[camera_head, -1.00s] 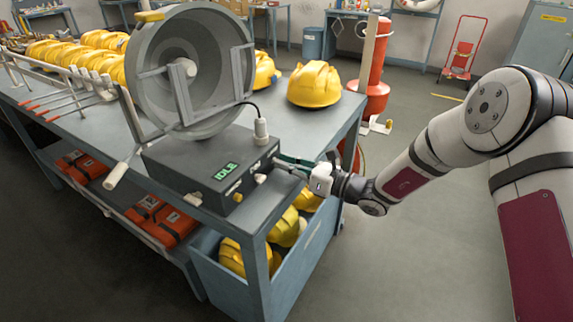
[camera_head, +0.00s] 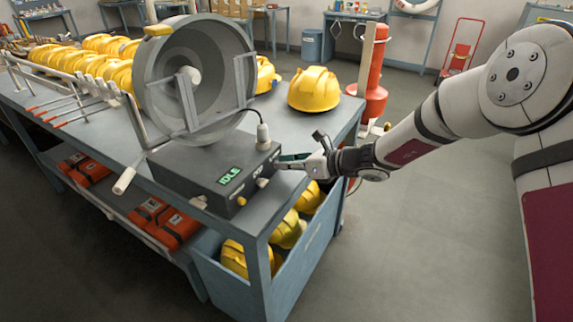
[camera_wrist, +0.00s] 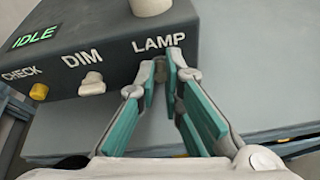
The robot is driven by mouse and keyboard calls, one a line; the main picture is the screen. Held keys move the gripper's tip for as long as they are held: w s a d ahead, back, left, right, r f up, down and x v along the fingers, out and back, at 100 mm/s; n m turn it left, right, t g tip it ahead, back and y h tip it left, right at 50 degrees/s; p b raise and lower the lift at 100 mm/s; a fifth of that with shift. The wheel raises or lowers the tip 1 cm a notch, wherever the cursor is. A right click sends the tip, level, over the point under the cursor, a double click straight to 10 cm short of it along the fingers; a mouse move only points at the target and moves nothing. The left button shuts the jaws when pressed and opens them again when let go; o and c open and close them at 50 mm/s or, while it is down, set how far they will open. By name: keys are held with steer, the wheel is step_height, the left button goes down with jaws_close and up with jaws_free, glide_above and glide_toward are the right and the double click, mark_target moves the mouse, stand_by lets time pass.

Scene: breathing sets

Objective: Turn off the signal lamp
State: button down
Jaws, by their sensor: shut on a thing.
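The signal lamp (camera_head: 168,86) is a large grey round lamp in a bracket on a dark control box (camera_head: 190,172) at the bench's near end. No glow shows in its dish. The box's green display (camera_head: 229,176) reads IDLE, also in the wrist view (camera_wrist: 35,38). My gripper (camera_wrist: 166,74) is at the box face, just below the LAMP label (camera_wrist: 159,41). Its teal-padded fingers close on the small lamp control (camera_wrist: 161,72), mostly hidden between the tips. In the head view my gripper (camera_head: 283,162) reaches the box's right side.
Left of the lamp control are the DIM control (camera_wrist: 92,84) and a yellow CHECK button (camera_wrist: 39,91). A cable plug (camera_head: 263,136) stands on the box. Yellow helmets (camera_head: 314,89) lie on the bench. A red cylinder (camera_head: 375,75) stands behind. The floor right of the bench is clear.

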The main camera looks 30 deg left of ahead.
steer(key=shift+w, duration=0.1)
steer(key=c, duration=1.7)
jaws_free()
steer(key=shift+d+r, duration=0.1)
steer(key=shift+d, duration=0.05)
steer(key=v, duration=1.1)
steer(key=shift+d, duration=0.35)
steer(key=shift+r, duration=0.15)
